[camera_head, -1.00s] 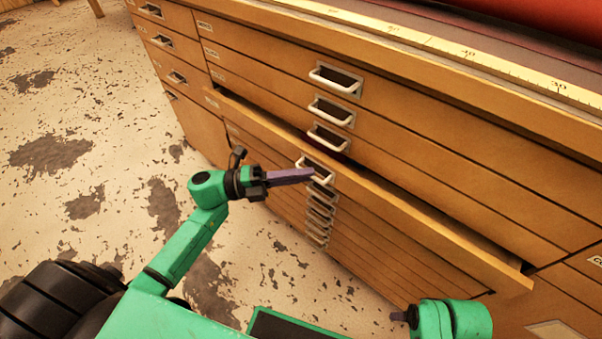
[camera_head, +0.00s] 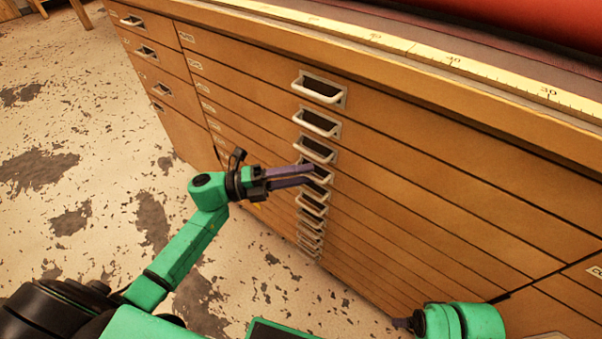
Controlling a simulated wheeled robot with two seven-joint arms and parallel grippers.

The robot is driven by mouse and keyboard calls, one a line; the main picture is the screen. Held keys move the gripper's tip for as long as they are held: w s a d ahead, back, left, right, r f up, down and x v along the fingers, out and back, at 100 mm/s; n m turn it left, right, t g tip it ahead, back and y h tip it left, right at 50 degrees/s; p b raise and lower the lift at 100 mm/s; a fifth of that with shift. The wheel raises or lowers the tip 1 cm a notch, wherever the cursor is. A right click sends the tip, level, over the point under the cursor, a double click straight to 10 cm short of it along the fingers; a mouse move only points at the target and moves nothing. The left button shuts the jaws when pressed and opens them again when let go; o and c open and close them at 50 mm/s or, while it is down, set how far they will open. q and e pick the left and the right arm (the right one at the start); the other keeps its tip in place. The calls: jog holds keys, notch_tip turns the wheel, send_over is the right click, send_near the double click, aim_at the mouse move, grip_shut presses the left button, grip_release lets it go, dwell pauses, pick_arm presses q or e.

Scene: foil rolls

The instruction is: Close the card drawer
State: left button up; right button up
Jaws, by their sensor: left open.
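The wooden cabinet (camera_head: 420,190) has a column of wide drawers with white handles and label frames. The card drawer front (camera_head: 430,225) appears flush with the drawers around it; I cannot tell exactly which front it is. My left gripper (camera_head: 316,175) is open, its two purple fingers apart and empty. The fingertips are at the handle column, beside a middle handle, and partly hide it. Whether they touch the front is not clear.
A yellow ruler strip (camera_head: 410,47) runs along the cabinet top, with a red roll (camera_head: 520,25) behind it. Another drawer column (camera_head: 150,75) stands at the left. The worn floor (camera_head: 80,150) at the left is clear.

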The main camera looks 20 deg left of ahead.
pick_arm(q)
jog(key=v, duration=1.4)
jog(key=shift+a, duration=0.3)
pick_arm(e)
jog(key=shift+r, duration=0.35)
pick_arm(q)
jog(key=shift+f, duration=0.1)
pick_arm(e)
jog(key=shift+s+f, duration=0.1)
jog(key=shift+s, duration=0.05)
